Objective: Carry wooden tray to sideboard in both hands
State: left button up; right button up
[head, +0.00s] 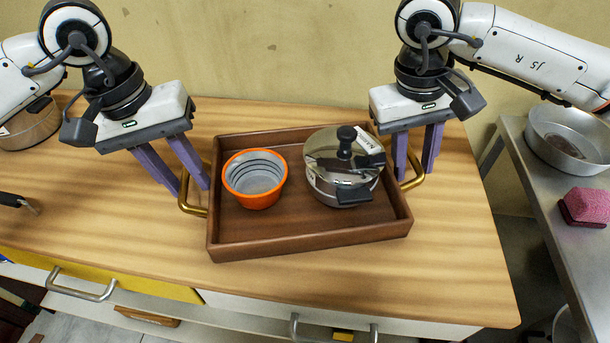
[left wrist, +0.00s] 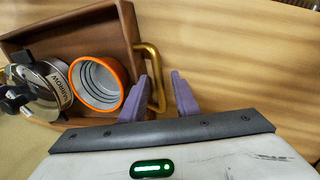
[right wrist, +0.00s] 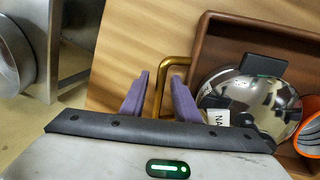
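The dark wooden tray (head: 310,242) rests on the wooden top of the sideboard (head: 420,290). It holds an orange bowl (head: 255,180) and a lidded steel pot (head: 340,185). A brass handle stands on each short side. My left gripper (head: 193,190) is open at the left handle (head: 187,205); in the left wrist view the handle (left wrist: 157,80) lies between its spread fingers. My right gripper (head: 415,172) is open at the right handle (head: 418,178); in the right wrist view the handle (right wrist: 160,88) lies between its fingers with gaps on both sides.
A metal table (head: 540,160) at the right holds a round steel pan (head: 570,135) and a pink sponge-like block (head: 585,205). A steel pot (head: 30,125) stands at the far left. A wall is behind. The wooden top in front of the tray is clear.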

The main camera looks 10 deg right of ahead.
jog(key=shift+r, duration=0.15)
pick_arm(q)
notch_tip(320, 180, up, 11)
jog(key=a, duration=0.2)
jog(key=shift+a+r, duration=0.15)
jog(key=shift+r, duration=0.05)
pick_arm(e)
notch_tip(320, 180, up, 12)
jog(key=a, duration=0.2)
jog(key=shift+a+f, duration=0.15)
jog(key=shift+f, duration=0.1)
